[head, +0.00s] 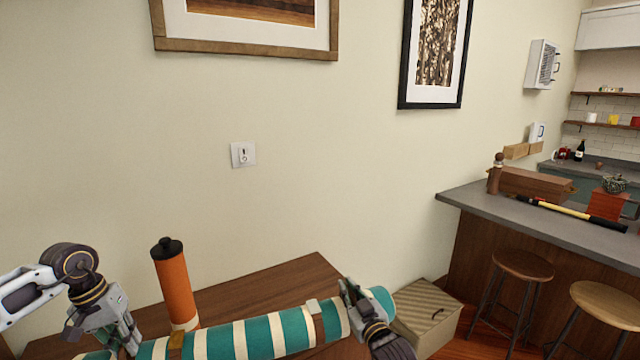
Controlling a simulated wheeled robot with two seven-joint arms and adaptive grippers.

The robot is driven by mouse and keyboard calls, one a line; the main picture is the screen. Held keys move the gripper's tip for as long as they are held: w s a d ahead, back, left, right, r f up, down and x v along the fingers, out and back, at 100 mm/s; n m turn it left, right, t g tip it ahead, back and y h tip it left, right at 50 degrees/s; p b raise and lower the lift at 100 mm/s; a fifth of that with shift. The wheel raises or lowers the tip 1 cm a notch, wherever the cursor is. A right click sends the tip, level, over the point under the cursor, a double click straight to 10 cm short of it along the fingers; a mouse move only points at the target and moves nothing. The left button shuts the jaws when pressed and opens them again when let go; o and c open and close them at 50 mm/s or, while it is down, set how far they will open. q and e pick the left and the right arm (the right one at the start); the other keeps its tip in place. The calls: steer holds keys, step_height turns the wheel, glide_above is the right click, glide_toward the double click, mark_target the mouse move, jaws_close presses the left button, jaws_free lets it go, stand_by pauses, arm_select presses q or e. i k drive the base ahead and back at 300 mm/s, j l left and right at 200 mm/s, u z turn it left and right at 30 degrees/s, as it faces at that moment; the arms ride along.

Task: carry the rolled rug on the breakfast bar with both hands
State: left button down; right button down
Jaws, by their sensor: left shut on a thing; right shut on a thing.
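The rolled rug (248,339), striped teal and cream with tan bands, lies across the bottom of the head view, its left end low and partly cut off by the frame. My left gripper (127,340) is shut on the rug near its left end. My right gripper (355,306) is shut on it near its right end. The rug is in front of a brown wooden table (285,277); I cannot tell whether it touches the top. The breakfast bar (560,222), with a grey top, stands apart at the right.
An orange cylinder with a black cap (174,285) stands close behind the rug. A lidded beige box (425,312) sits beyond its right end. Two stools (522,265) stand before the bar. A wooden box (538,185), a pepper mill and a yellow-handled tool (570,210) occupy the bar top.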

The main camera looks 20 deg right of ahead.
mark_target(551, 221)
steer(key=l+z, duration=0.3)
steer(key=l, duration=0.15)
steer(key=i+l+z, duration=0.15)
steer(key=l+z, duration=0.15)
steer(key=l, duration=0.15)
steer(key=i+l+z, duration=0.3)
steer(key=l+z, duration=0.15)
steer(key=i+l+z, duration=0.45)
steer(key=k+l, duration=0.05)
steer(key=l, duration=0.05)
